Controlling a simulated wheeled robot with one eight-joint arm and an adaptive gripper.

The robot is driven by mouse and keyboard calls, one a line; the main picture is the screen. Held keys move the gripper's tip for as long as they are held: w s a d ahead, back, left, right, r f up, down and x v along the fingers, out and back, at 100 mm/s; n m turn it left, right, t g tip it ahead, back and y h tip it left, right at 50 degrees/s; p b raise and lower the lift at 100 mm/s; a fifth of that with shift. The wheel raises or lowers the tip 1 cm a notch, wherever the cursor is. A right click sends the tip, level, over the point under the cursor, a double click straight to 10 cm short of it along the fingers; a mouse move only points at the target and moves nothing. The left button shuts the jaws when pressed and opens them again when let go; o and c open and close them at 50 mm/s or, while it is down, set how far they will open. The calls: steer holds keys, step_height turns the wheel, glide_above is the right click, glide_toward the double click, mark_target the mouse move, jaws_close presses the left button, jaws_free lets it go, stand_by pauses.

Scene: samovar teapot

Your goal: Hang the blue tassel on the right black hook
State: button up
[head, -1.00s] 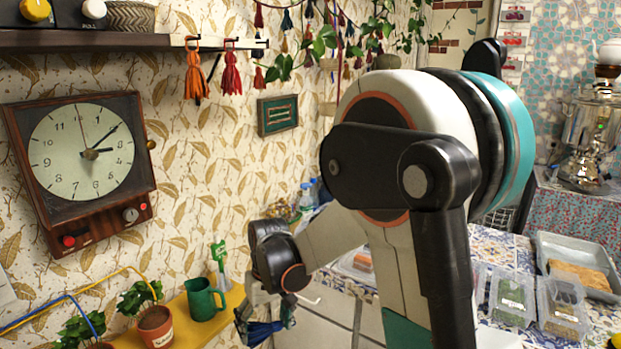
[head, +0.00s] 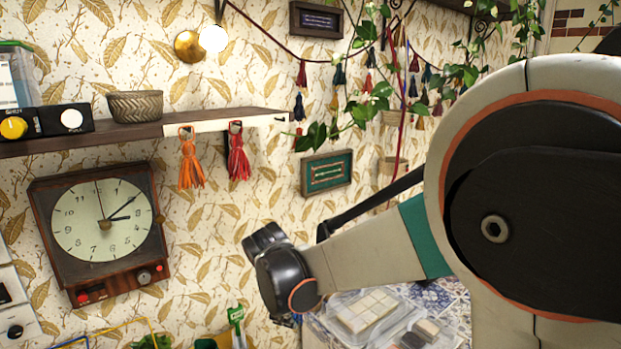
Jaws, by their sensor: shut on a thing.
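My gripper (head: 286,318) is low in the middle of the head view, under the black wrist joint, below and right of the shelf. Its fingers are mostly hidden by the wrist. A dark blue bit at the fingers appears to be the blue tassel, mostly hidden. An orange tassel (head: 190,165) and a red tassel (head: 237,158) hang from hooks on the shelf's white front strip. A small dark mark (head: 280,119) at the strip's right end appears to be the right black hook, with no tassel on it.
The wooden shelf (head: 85,138) bears a woven basket (head: 135,106) and a button box. A clock (head: 100,225) hangs below it. A small framed picture (head: 327,172) and trailing leaves (head: 375,105) are right of the shelf. Clear containers (head: 370,315) stand on the tiled counter.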

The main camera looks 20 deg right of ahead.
steer(key=d+r+n+t+y+p, duration=0.2)
steer(key=r+n+t+p, duration=0.5)
steer(key=r, duration=1.1)
steer(key=d+r+n+t+y+p, duration=0.1)
steer(key=d+r+t+y+p, duration=0.2)
steer(key=r+p, duration=1.15)
steer(key=w+a+r+t+b, duration=0.1)
steer(key=w+a+b, duration=0.2)
steer(key=w+b, duration=0.4)
steer(key=shift+w+a+r+h, duration=0.35)
steer(key=shift+w+a+h, duration=0.05)
steer(key=shift+w, duration=0.8)
steer(key=o, duration=1)
steer(key=shift+w, duration=0.1)
steer(key=shift+c, duration=0.2)
steer(key=shift+s, duration=0.2)
